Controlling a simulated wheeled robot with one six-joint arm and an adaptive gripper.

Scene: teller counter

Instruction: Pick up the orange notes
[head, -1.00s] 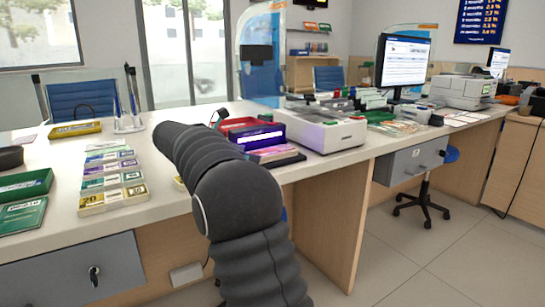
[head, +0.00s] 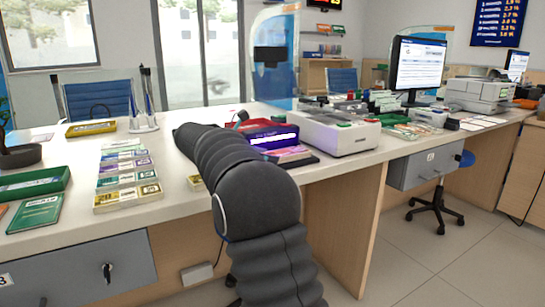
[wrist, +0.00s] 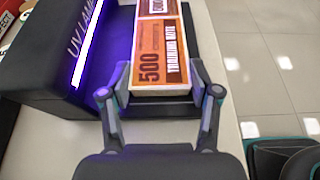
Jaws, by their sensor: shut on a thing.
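The orange notes (wrist: 152,62) show in the wrist view as a banded bundle printed with 500 and "TRAINING NOTE". My gripper (wrist: 160,95) has one finger on each side of the near end of the bundle and is shut on it. The bundle lies lengthwise away from the gripper, over a dark pad beside the UV lamp (wrist: 65,60). In the head view my arm hides the gripper; pinkish-orange notes (head: 290,152) show by the lit lamp (head: 272,137).
A white counting machine (head: 335,135) stands right of the lamp.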

